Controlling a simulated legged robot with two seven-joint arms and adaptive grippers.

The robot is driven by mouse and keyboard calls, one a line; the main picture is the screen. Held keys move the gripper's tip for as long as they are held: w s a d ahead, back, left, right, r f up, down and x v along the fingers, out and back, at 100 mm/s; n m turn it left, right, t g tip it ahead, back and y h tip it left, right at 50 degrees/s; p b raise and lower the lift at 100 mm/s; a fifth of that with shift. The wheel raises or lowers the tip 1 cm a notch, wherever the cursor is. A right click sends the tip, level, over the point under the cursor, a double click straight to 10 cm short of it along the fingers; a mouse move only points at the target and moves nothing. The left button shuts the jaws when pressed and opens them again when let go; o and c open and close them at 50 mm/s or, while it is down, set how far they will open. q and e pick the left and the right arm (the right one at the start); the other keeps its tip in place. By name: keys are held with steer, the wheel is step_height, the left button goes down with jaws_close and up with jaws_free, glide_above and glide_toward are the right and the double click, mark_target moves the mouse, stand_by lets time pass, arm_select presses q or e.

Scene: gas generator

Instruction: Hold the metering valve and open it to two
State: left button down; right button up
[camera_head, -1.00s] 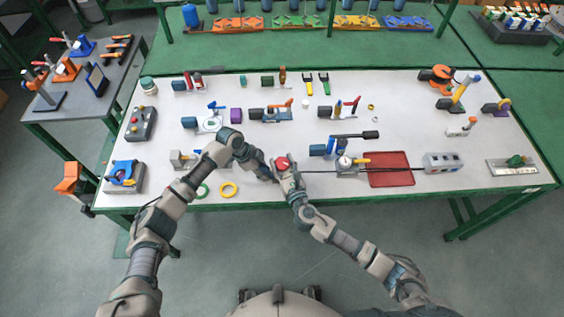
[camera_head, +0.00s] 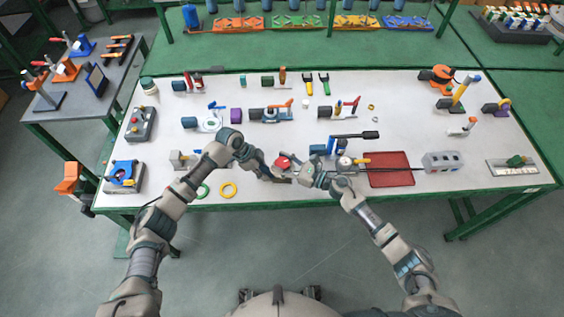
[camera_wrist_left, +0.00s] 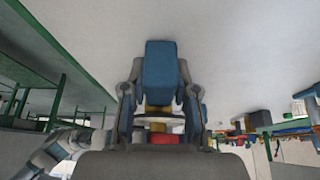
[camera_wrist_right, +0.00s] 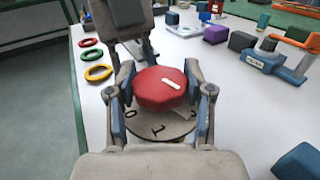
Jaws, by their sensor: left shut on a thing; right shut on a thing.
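The metering valve has a round red knob (camera_head: 283,162) with a white mark on its top, over a pale dial (camera_wrist_right: 160,126) where 0 and 1 are readable. The rest of the dial is hidden by the knob and fingers. My right gripper (camera_wrist_right: 163,92) is shut on the red knob (camera_wrist_right: 160,88), one finger on each side; it also shows in the head view (camera_head: 294,166). My left gripper (camera_head: 272,172) is shut on the valve's body. In the left wrist view, a blue block (camera_wrist_left: 160,75) and brass part (camera_wrist_left: 158,112) lie between its fingers.
The valve is held near the front edge of the white table (camera_head: 250,190). Green (camera_head: 203,190) and yellow (camera_head: 228,190) rings lie left of it. A red tray (camera_head: 391,169) and a gauge device (camera_head: 346,162) lie to the right. Several tools stand farther back.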

steer(key=shift+n+g+y, duration=0.6)
steer(key=shift+n+g, duration=0.5)
steer(key=shift+g, duration=0.4)
steer(key=o, duration=1.2)
steer(key=shift+d, duration=0.15)
steer(key=v, duration=1.2)
steer(key=shift+w+f, duration=0.1)
steer(key=shift+w, duration=0.05)
